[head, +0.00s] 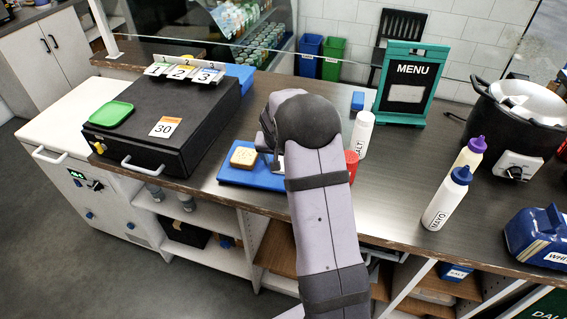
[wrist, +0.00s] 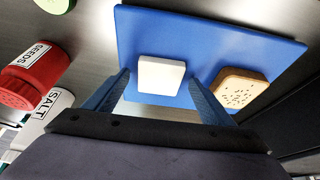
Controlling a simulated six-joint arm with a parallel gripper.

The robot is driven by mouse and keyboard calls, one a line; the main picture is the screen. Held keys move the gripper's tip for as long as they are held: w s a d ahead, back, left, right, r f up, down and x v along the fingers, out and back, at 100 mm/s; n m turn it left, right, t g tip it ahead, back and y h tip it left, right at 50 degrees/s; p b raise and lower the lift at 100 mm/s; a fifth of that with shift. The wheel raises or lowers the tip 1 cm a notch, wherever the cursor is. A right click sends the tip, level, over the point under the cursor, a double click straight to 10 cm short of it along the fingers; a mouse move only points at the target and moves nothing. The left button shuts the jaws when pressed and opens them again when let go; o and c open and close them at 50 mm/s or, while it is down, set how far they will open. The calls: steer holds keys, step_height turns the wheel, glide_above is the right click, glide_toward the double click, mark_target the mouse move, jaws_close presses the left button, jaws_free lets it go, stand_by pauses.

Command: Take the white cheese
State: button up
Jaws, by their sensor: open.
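The white cheese (wrist: 161,75) is a pale square block lying on the blue cutting board (wrist: 225,35) in the wrist view. My gripper (wrist: 158,78) is open, with one blue finger to each side of the cheese in the picture. I see a gap between each fingertip and the cheese, and cannot tell how high the fingers are above the board. In the head view, my arm and wrist hide most or all of the cheese, while the board (head: 233,176) shows at the counter's front edge.
A seeded tan bread piece (wrist: 242,88) lies on the board beside the cheese. A red SEEDS shaker (wrist: 28,72) and a white SALT shaker (wrist: 42,122) stand close by. A black box (head: 150,105) is left of the board. Sauce bottles (head: 447,198) stand on the right.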

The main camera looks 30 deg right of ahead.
steer(key=c, duration=1.2)
steer(key=shift+o, duration=0.2)
step_height(320, 180, up, 10)
steer(key=b, duration=0.3)
